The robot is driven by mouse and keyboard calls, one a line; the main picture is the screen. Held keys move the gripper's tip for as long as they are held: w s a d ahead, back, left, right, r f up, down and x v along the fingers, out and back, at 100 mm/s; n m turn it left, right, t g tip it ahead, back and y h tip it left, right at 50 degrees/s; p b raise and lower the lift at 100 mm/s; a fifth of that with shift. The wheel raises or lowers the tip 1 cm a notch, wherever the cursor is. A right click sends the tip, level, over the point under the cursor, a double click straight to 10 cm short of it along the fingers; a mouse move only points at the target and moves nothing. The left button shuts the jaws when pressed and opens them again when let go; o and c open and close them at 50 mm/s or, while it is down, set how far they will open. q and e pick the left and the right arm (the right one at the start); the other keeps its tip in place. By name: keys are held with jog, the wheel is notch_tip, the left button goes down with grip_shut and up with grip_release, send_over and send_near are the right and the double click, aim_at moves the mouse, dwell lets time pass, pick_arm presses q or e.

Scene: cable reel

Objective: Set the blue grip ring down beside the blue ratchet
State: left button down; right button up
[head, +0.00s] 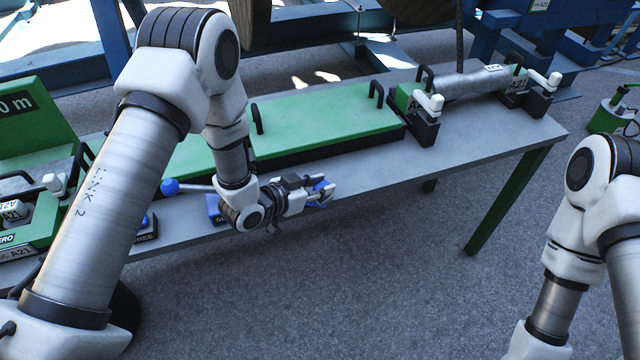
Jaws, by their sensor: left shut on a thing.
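My left gripper (322,192) is shut on the blue grip ring (320,185) near the front edge of the grey table. Only small blue parts of the ring show between the fingers. I cannot tell whether the ring touches the table top. To its left, a blue ball knob (170,187) on a metal rod shows, partly behind my arm; it looks like part of the blue ratchet. A blue block (213,208) with partly hidden lettering lies by my left wrist. My right arm enters at the right, with its gripper out of view.
A long green panel (320,122) with black handles lies along the grey table (480,120). A metal cylinder (465,85) sits in clamps at the right end. Green measuring equipment (35,125) stands at the left. The table's front strip right of my gripper is clear.

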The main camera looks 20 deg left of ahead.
pick_arm(q)
jog(key=c, duration=0.8)
grip_release()
jog(key=shift+s, duration=0.1)
jog(key=v, duration=1.1)
jog(key=shift+s+a, duration=0.25)
jog(key=shift+a, duration=0.05)
